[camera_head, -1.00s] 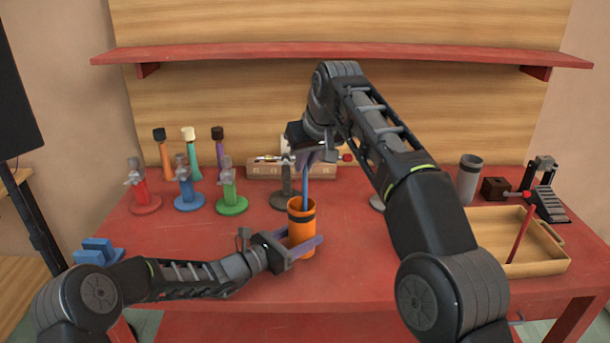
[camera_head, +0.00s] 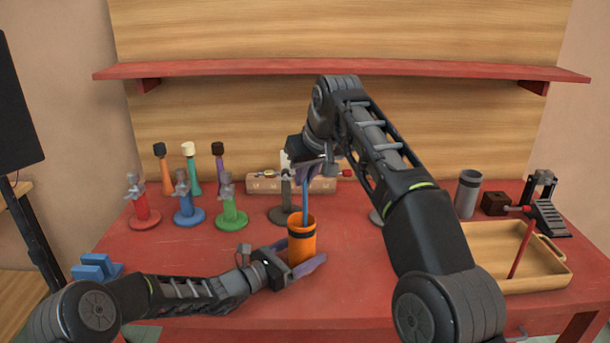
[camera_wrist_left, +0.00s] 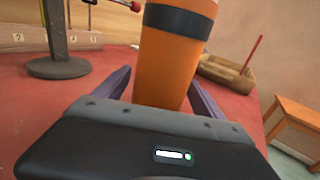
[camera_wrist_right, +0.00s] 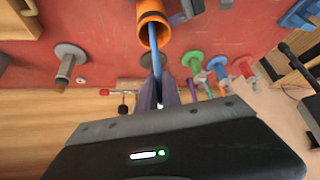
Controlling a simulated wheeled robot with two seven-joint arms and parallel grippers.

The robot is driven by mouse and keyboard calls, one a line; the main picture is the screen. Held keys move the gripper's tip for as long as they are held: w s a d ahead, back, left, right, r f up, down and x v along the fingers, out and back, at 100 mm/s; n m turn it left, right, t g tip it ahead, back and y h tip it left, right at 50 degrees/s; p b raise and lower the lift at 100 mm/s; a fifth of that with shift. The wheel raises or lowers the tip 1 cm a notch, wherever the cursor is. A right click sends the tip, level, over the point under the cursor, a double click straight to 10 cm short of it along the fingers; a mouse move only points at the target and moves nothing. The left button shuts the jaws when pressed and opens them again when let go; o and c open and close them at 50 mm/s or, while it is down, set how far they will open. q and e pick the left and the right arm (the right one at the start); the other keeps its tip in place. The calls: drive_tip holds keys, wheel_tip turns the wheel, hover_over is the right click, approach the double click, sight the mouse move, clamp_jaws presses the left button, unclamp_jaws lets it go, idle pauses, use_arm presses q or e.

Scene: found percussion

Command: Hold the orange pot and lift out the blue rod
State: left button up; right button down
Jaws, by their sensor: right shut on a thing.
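The orange pot (camera_head: 301,248) with a dark band stands upright on the red table. The blue rod (camera_head: 305,202) rises from its mouth, and its lower end is hidden inside. My left gripper (camera_head: 307,268) is low at the pot, with its open fingers on either side. In the left wrist view the pot (camera_wrist_left: 168,65) stands between those spread fingers, with gaps near its sides. My right gripper (camera_head: 308,172) is above the pot, shut on the upper part of the rod. The right wrist view shows the rod (camera_wrist_right: 157,52) running from its fingers into the pot (camera_wrist_right: 152,18).
Red (camera_head: 142,212), blue (camera_head: 187,212) and green (camera_head: 231,212) stands are left of the pot. A dark grey stand (camera_head: 285,200) is close behind it. A wooden tray (camera_head: 490,284) with a red stick (camera_head: 521,250) is at the right.

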use_arm(q)
drive_tip(key=shift+o, duration=0.2)
drive_tip(key=shift+a, duration=0.1)
drive_tip(key=v, duration=1.2)
drive_tip(key=shift+r, duration=0.1)
